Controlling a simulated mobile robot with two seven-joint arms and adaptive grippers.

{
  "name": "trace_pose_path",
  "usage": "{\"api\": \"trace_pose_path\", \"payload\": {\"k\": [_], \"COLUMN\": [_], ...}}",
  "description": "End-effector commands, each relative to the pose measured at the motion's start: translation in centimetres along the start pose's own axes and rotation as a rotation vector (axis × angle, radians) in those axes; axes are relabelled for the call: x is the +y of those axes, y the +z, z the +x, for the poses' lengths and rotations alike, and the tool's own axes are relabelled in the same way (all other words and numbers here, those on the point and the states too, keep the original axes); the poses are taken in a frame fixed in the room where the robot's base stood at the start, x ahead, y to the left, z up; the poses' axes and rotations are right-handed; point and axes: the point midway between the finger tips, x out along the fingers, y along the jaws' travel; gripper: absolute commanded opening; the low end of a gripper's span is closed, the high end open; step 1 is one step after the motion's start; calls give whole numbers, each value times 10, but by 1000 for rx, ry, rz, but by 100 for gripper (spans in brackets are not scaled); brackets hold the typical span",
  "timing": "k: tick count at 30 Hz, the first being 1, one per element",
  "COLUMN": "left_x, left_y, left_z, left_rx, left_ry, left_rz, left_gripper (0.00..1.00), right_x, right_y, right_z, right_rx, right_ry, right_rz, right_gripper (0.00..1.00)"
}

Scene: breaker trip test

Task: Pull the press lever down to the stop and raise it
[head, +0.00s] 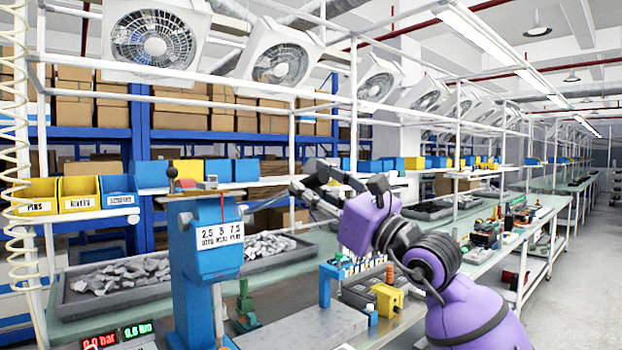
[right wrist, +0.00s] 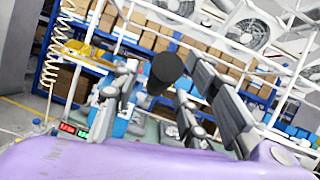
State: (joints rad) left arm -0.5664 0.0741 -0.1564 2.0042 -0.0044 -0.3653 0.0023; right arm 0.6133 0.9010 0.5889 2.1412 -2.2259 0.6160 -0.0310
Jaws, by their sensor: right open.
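The press (head: 193,265) is a blue column with a number label, left of centre in the head view. A small dark ball knob (head: 172,173) stands on a short stem at its top left, beside a metal bar. My right gripper (head: 306,178) is open to the right of the press head, apart from the knob in the picture. In the right wrist view, its grey fingers are spread around a dark round-ended object (right wrist: 166,69). I cannot tell whether that is part of the lever or whether it is touched. The blue press (right wrist: 121,122) shows small beyond. My left gripper is out of view.
A grey tray of metal pieces (head: 265,246) lies behind the press. A yellow block (head: 386,299) and a blue stand (head: 325,285) are on the bench at right. Red and green displays (head: 100,340) sit at front left. White frame posts rise behind.

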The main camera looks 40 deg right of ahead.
Motion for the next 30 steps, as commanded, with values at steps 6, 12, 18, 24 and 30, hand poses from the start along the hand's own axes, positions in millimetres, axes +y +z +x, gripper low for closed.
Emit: {"api": "trace_pose_path", "payload": {"k": [6,12,18,24,30], "left_x": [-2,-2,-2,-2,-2], "left_y": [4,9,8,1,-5], "left_z": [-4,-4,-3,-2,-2], "left_rx": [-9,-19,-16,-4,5], "left_ry": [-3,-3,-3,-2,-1], "left_rz": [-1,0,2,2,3], "left_gripper": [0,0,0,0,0], "right_x": [0,0,0,0,0], "right_y": [0,-1,-1,-1,-1], "right_z": [15,15,15,15,15], "right_rx": [1,2,1,1,1], "right_ry": [0,0,0,0,1], "right_rz": [0,0,0,1,1], "right_gripper": [40,40,18,0,0]}}
